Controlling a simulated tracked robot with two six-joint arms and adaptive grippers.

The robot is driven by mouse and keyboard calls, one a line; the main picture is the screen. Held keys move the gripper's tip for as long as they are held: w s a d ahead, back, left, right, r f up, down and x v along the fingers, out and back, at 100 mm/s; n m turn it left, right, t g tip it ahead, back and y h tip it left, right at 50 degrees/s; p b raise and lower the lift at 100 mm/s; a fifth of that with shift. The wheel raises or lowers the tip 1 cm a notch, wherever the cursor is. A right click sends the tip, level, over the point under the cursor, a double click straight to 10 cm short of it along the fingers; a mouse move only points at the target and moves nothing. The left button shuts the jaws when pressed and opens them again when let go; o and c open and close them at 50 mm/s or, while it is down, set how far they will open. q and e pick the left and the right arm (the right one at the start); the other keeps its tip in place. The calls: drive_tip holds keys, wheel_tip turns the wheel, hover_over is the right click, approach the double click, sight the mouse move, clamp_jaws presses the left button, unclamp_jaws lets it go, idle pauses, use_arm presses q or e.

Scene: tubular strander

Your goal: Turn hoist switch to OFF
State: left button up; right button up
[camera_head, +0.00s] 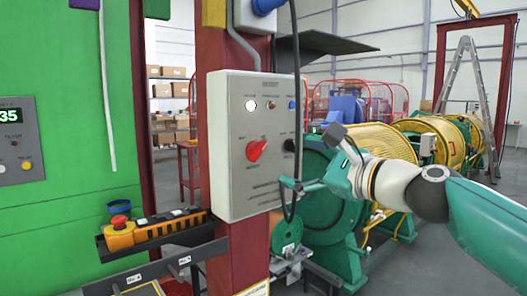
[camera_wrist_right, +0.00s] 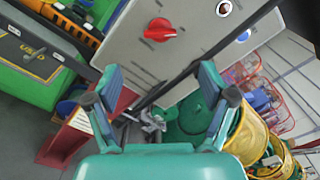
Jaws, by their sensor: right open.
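The red rotary switch (camera_head: 257,150) is on the front of a grey control box (camera_head: 236,195), its handle slanting; its small labels are too blurred to read. The red switch also shows in the right wrist view (camera_wrist_right: 160,29), near the top centre, ahead of the fingers. My right gripper (camera_head: 291,184) is to the right of the switch and lower, by the box's right edge. In the wrist view the right gripper (camera_wrist_right: 161,80) has its two fingers wide apart with nothing held between them. My left gripper is not in view.
A black cable (camera_head: 295,90) hangs along the box's right side, close to my right gripper. The box is on a red column (camera_head: 240,258). An orange pendant (camera_head: 155,230) with a red button lies on a ledge at left. Green and yellow machinery (camera_head: 375,150) stands behind my right arm.

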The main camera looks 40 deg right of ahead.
sight(260, 152)
drive_tip(key=w, duration=0.3)
drive_tip(key=w+p, duration=0.1)
drive_tip(key=w, duration=0.3)
drive_tip(key=w+a, duration=0.1)
drive_tip(key=w, duration=0.3)
drive_tip(key=shift+w, duration=0.15)
drive_tip(key=shift+c, duration=0.3)
drive_tip(key=shift+f, duration=0.1)
drive_tip(key=c, duration=1.1)
